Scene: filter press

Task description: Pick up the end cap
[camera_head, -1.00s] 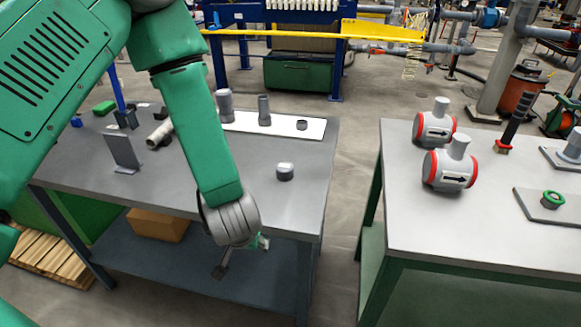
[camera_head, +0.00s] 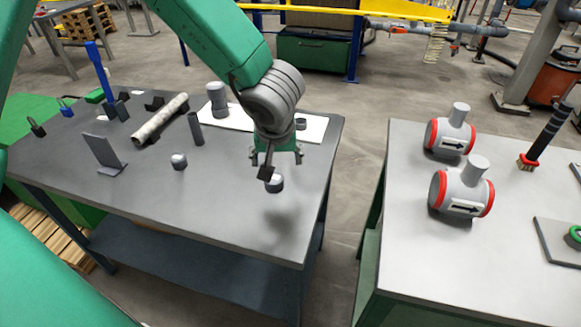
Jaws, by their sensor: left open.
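A short grey cap with a pale top (camera_head: 275,185), which looks like the end cap, stands on the left grey table (camera_head: 225,215) near its right side. A similar short grey piece (camera_head: 179,161) stands further left on the same table. My left gripper (camera_head: 273,168) points down, open and empty, right over the cap at the right. One dark finger overlaps the cap's upper left edge in the picture; I cannot tell whether they touch. My right gripper is not in view.
A white mat (camera_head: 316,131) carries a grey fitting (camera_head: 217,98) and a small ring (camera_head: 300,124). The right table (camera_head: 420,245) holds two red-banded valve bodies (camera_head: 462,190).

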